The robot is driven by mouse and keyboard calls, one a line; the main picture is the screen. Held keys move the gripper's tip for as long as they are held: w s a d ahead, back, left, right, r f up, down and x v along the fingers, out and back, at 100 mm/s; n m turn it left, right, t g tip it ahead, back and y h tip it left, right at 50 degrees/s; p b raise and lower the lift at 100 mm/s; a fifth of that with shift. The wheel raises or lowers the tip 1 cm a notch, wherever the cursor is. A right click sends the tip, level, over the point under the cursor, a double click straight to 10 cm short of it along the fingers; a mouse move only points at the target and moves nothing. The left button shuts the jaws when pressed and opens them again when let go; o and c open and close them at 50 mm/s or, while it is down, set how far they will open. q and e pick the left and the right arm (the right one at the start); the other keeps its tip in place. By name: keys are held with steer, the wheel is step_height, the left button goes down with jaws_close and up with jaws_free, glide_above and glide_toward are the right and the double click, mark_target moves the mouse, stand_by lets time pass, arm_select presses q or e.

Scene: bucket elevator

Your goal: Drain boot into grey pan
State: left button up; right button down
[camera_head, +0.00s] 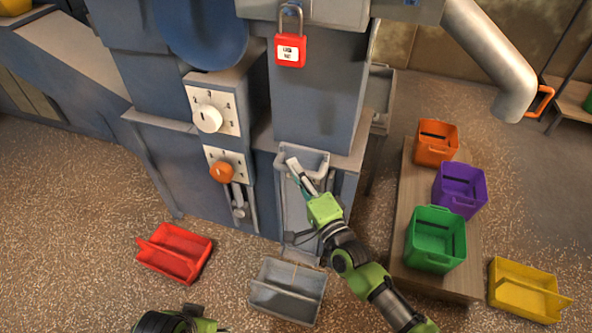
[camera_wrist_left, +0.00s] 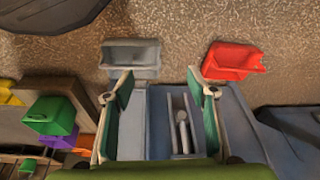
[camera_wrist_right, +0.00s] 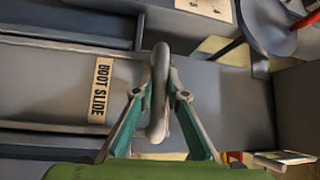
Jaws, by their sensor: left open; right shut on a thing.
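The grey pan (camera_head: 262,296) sits on the floor in front of the boot, below its front panel (camera_head: 292,212); it also shows in the left wrist view (camera_wrist_left: 118,56). My right gripper (camera_head: 299,174) is at the top of the boot front. In the right wrist view, my right gripper (camera_wrist_right: 158,105) is shut on a grey rounded handle (camera_wrist_right: 159,72), beside a plate marked "BOOT SLIDE" (camera_wrist_right: 101,90). My left gripper (camera_wrist_left: 160,100) is open and empty; its fingertips are outside the head view. The inside of the boot is hidden.
A red pan (camera_head: 180,247) lies left of the grey one, a yellow pan (camera_head: 522,290) far right. Orange (camera_head: 436,148), purple (camera_head: 459,197) and green (camera_head: 435,250) bins stand on a bench. A red padlock (camera_head: 290,52) hangs above; dials (camera_head: 208,118) and levers (camera_head: 238,203) are left.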

step_height(320, 180, up, 4)
steer(key=shift+r+p, duration=0.25)
steer(key=shift+p, duration=0.9)
step_height(320, 180, up, 2)
steer(key=shift+r+p, duration=0.1)
steer(key=shift+p, duration=0.8)
steer(key=shift+r, duration=0.1)
arm_select(q)
step_height(320, 180, down, 14)
steer(key=s, duration=0.2)
steer(key=shift+s+f+g, duration=0.2)
steer(key=shift+s+g, duration=0.2)
arm_select(e)
steer(key=c, duration=2.1)
jaws_free()
steer(key=shift+c, duration=0.2)
steer(key=shift+o, duration=0.6)
steer(key=shift+f, duration=0.25)
